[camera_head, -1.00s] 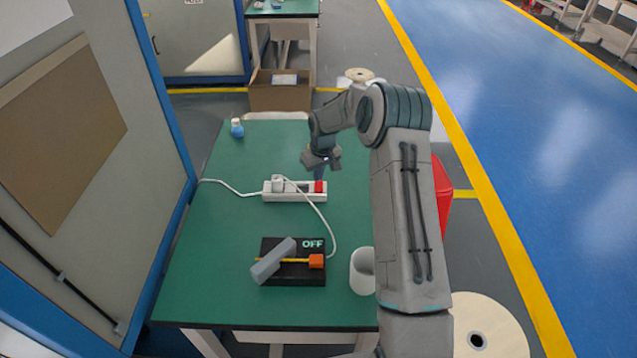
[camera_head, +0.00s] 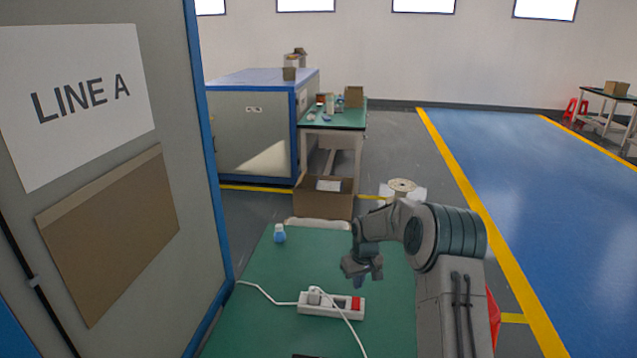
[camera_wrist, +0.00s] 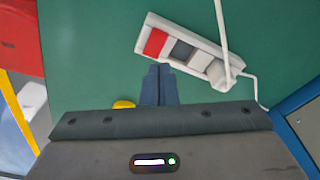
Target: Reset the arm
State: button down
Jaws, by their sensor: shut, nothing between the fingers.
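My gripper (camera_head: 360,280) hangs over the green table (camera_head: 262,330), just above and behind the right end of the white power strip (camera_head: 322,311) in the head view. In the wrist view its two dark fingers (camera_wrist: 158,86) are together with nothing between them. The strip also shows in the wrist view (camera_wrist: 205,66), with a red switch at one end and a white plug and cable at the other. The fingertips appear close to the strip in that view; whether they touch cannot be told.
A small blue bottle (camera_head: 279,234) stands at the table's far left. A grey cabinet (camera_head: 110,240) marked LINE A borders the left. A cardboard box (camera_head: 322,203) and a spool (camera_head: 402,186) stand beyond the table. A yellow thing (camera_wrist: 123,104) shows beside the fingers.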

jog(key=s+r+m+h, duration=0.1)
jog(key=s+r, duration=1.6)
jog(key=r, duration=0.2)
jog(key=s+r+m+t, duration=0.2)
jog(key=s+r, duration=0.1)
jog(key=s, duration=2)
jog(key=shift+s+m+y, duration=0.2)
jog(key=shift+m+y, duration=0.1)
jog(key=shift+m, duration=0.1)
